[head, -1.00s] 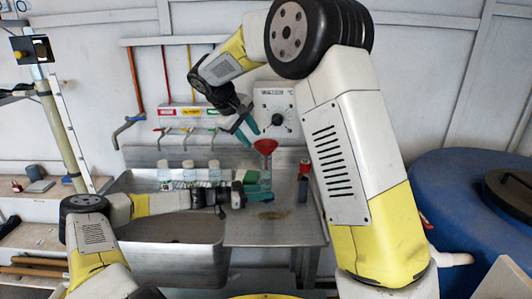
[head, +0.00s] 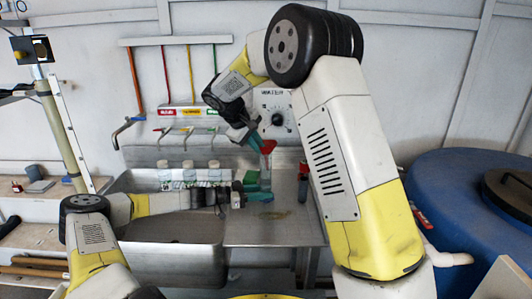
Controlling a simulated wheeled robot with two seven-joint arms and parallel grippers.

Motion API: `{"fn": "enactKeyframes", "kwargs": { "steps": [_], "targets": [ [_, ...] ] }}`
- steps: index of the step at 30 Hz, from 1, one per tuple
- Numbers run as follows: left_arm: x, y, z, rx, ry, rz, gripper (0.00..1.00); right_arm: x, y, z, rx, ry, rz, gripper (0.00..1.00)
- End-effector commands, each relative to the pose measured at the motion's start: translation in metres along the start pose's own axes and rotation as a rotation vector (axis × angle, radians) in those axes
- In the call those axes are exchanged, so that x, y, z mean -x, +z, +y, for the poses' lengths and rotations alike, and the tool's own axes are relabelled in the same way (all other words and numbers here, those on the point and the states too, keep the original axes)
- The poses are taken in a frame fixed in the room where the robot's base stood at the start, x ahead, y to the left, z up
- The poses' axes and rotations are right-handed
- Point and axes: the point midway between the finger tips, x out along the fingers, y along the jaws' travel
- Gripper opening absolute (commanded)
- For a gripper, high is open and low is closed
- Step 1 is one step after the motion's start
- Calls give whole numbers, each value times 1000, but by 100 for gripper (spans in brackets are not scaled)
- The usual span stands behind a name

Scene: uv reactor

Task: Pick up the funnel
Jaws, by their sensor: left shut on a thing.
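The red funnel (head: 268,147) is upright above a clear bottle (head: 265,173) over the right part of the steel sink unit. My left gripper (head: 258,191) is low beside the bottle, its teal fingers shut on it. My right gripper (head: 256,143) reaches down from above, with its teal fingertips right at the funnel's left side. They look spread, and partly overlap the funnel. Whether they touch it is too small to tell. The funnel's stem is hard to make out.
The steel sink (head: 170,245) has a flat board (head: 270,235) at its right. Several clear bottles (head: 190,174) stand along its back, left of the funnel. A red-topped dark object (head: 303,185) stands close on the right. A blue barrel (head: 470,215) is far right.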

Motion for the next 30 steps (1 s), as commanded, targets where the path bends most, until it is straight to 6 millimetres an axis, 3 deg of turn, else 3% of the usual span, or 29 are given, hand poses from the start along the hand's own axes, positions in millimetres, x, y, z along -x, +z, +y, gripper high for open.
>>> {"fn": "enactKeyframes", "kwargs": {
  "steps": [19, 30],
  "targets": [
    [0, 0, 1, -2, 2, 0, 14, 2, 0, 2, 1, 0, 1, 0],
    [0, 0, 1, -1, 2, 0, 14, 27, -1, 19, -2, 1, 3, 0]
  ]
}}
